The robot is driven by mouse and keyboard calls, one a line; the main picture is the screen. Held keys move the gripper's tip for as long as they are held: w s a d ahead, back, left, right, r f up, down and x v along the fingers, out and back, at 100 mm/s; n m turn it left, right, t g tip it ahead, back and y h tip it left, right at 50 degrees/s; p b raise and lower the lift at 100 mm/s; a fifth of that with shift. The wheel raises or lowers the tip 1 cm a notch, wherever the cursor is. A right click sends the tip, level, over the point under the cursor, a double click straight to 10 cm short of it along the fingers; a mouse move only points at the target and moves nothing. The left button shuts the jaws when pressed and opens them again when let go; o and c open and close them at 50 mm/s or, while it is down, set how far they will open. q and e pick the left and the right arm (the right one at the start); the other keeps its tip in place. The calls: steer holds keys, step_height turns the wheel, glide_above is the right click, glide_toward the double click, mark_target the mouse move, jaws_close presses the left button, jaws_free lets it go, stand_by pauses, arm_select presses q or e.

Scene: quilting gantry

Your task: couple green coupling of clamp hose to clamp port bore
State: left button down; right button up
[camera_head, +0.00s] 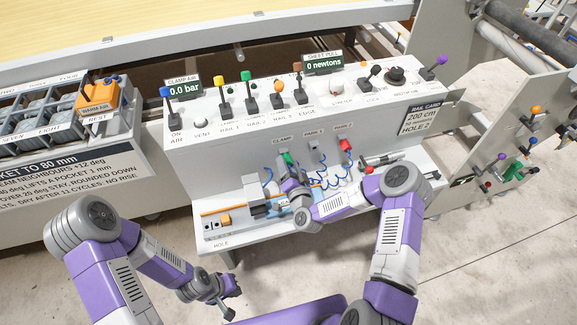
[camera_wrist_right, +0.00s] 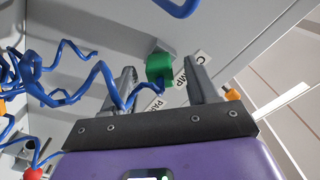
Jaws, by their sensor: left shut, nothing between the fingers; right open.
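The green coupling (camera_head: 288,159) is at the front of the grey console, just below the CLAMP label (camera_head: 282,140). In the right wrist view the green coupling (camera_wrist_right: 160,68) lies between the fingers of my open right gripper (camera_wrist_right: 162,88), nearer the left finger, with no clear grip on it. A coiled blue hose (camera_wrist_right: 72,92) runs close to it. The clamp port bore itself is hidden, and I cannot tell whether the coupling touches it or is seated. My left gripper (camera_head: 226,304) is shut and empty, low in front of the console, away from the hose.
A red coupling (camera_head: 345,146) sits under the PARK 2 label, and a grey fitting (camera_head: 313,145) under PARK 1. Coiled blue hoses (camera_head: 325,178) hang beside my right gripper. Coloured levers line the console top (camera_head: 300,105). The lower shelf (camera_head: 225,240) holds small blocks. The floor in front is open.

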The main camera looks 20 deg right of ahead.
steer(key=s+p, duration=0.1)
steer(key=s, duration=0.6)
steer(key=shift+s+d, duration=0.15)
steer(key=shift+s, duration=0.15)
stand_by(0.5)
